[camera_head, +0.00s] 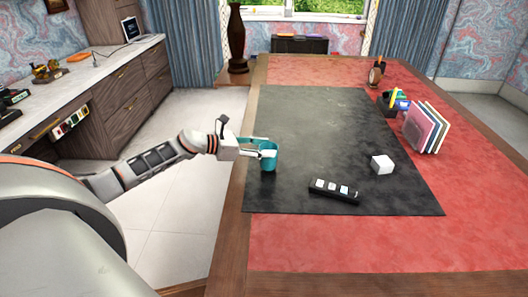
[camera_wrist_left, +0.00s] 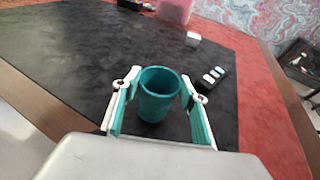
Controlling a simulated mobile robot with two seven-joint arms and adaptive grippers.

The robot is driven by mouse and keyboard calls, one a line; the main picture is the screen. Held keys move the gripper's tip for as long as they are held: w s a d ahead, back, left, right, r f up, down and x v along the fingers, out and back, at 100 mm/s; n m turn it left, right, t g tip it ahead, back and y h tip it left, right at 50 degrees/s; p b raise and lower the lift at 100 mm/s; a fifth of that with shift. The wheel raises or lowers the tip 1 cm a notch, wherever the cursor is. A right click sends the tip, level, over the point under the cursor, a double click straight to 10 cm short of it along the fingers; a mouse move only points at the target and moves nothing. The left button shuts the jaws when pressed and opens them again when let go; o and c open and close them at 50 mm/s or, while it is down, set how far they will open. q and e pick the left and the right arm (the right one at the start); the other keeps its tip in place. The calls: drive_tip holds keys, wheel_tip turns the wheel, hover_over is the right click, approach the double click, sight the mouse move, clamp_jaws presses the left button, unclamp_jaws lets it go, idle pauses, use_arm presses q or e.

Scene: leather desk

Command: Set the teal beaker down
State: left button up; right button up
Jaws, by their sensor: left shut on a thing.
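The teal beaker (camera_head: 268,160) is upright at the left edge of the black desk mat (camera_head: 320,130). In the left wrist view the beaker (camera_wrist_left: 157,98) stands between the two fingers, with its open top facing the camera. My left gripper (camera_head: 265,149) reaches in from the left and is shut on the beaker, one finger on each side. It also shows in the left wrist view (camera_wrist_left: 160,82). Whether the beaker's base touches the mat or hangs just above it I cannot tell. My right gripper is not in view.
On the mat are a black strip with pale blocks (camera_head: 334,190) and a white cube (camera_head: 382,164). A pen holder (camera_head: 392,104) and upright books (camera_head: 425,129) stand at the right. The middle of the mat is clear. The desk's wooden left edge (camera_head: 233,205) is close to the beaker.

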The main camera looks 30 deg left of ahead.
use_arm(q)
drive_tip(key=shift+f, duration=0.7)
drive_tip(key=shift+f, duration=0.2)
drive_tip(key=o, duration=1.6)
drive_tip(key=shift+r, duration=0.1)
